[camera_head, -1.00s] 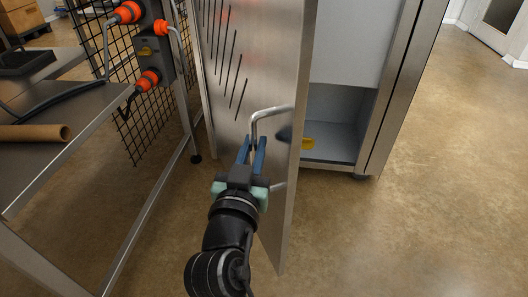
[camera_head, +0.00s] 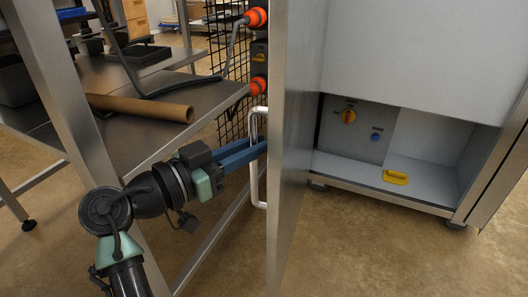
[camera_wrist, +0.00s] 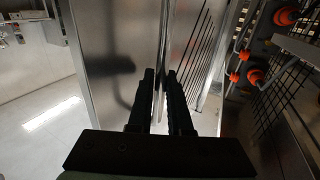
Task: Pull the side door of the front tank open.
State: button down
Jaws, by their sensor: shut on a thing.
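The side door (camera_head: 291,120) is a tall steel panel, swung out from the tank (camera_head: 405,60) and seen nearly edge-on in the head view. Its bar handle (camera_head: 261,190) is on the left face. My gripper (camera_head: 260,149) reaches in from the left, its blue fingers shut on the handle. In the wrist view the dark fingers (camera_wrist: 160,95) close around the vertical handle bar (camera_wrist: 163,40), with the door panel (camera_wrist: 110,60) behind. The open compartment shows a panel with an orange-yellow knob (camera_head: 349,116) and a blue button (camera_head: 376,136).
A yellow item (camera_head: 395,177) lies on the compartment floor. A steel table (camera_head: 150,140) with a cardboard tube (camera_head: 140,108) stands left of the door, close to my arm. Orange connectors (camera_head: 257,17) and a black mesh (camera_head: 225,50) are behind the door. Floor shows below the tank.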

jog(key=shift+w+a, duration=0.1)
jog(key=shift+w, duration=0.15)
jog(key=c, duration=0.8)
grip_release()
jog(key=shift+c, duration=0.2)
jog(key=p+v, duration=0.6)
jog(key=v, duration=0.7)
